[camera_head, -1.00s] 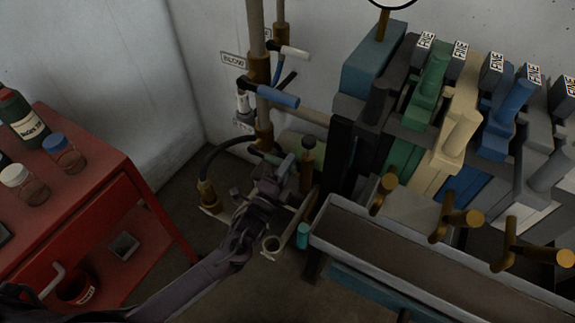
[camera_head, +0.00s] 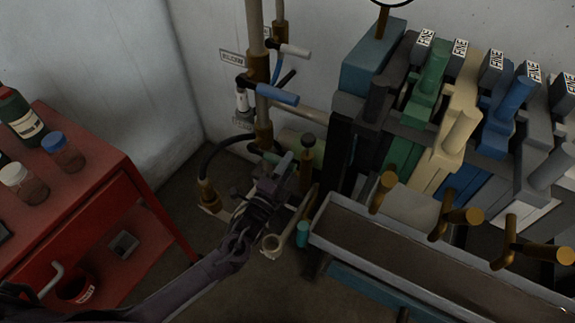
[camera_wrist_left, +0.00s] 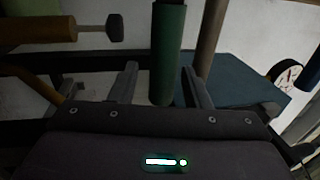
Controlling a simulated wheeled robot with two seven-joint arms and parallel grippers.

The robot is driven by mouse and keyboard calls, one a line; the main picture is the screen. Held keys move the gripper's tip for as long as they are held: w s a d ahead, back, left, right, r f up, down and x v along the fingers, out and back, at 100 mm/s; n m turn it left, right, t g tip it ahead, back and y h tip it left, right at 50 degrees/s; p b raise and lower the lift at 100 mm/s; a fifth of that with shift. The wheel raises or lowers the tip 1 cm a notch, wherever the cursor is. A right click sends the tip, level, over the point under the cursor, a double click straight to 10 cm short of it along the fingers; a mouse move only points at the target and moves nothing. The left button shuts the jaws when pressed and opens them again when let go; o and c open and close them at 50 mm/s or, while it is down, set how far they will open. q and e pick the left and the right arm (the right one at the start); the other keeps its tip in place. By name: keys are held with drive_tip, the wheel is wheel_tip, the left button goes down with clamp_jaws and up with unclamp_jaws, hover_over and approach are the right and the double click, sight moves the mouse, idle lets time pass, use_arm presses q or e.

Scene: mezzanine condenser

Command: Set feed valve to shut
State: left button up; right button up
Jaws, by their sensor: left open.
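My left gripper (camera_head: 272,175) is low beside the brown pipework, at the left of the plate stack. It is open; its two fingers show in the left wrist view (camera_wrist_left: 160,85). A green lever grip (camera_wrist_left: 168,45) stands in the gap between the fingertips in that view, with no clear contact. In the head view the green grip (camera_head: 262,154) is partly hidden by the gripper. Above it are a blue-handled lever (camera_head: 278,96) and a white-handled lever (camera_head: 294,52) on the vertical pipe. I cannot tell which lever is the feed valve. My right gripper is not in view.
A red cart (camera_head: 130,207) with bottles stands at left. A grey trough (camera_head: 420,250) and brass T-handles (camera_head: 455,217) are at right, before the coloured plates.

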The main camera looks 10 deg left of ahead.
use_arm(q)
drive_tip(key=v, duration=0.7)
drive_tip(key=shift+s+b, duration=0.25)
drive_tip(key=shift+b, duration=0.15)
drive_tip(key=shift+a+f, duration=0.1)
drive_tip(key=s+a+f+n+g+y, duration=0.2)
drive_tip(key=s+a+f+n+g, duration=0.15)
drive_tip(key=f, duration=0.65)
drive_tip(key=s+a+f+n+g+y, duration=0.2)
drive_tip(key=s+a+f+n, duration=0.15)
drive_tip(key=f, duration=0.55)
drive_tip(key=s+a+f+n+g+y, duration=0.2)
drive_tip(key=s+a+f+n+g, duration=0.15)
drive_tip(key=f, duration=0.65)
drive_tip(key=s+f+n+g, duration=0.4)
drive_tip(key=s+f, duration=0.3)
drive_tip(key=s, duration=0.7)
drive_tip(key=s+f+n+g+y, duration=0.1)
drive_tip(key=s+f+n+g, duration=0.4)
drive_tip(key=s, duration=1)
wheel_tip(320, 180, down, 3)
drive_tip(key=shift+a+f, duration=0.1)
drive_tip(key=shift+a, duration=0.15)
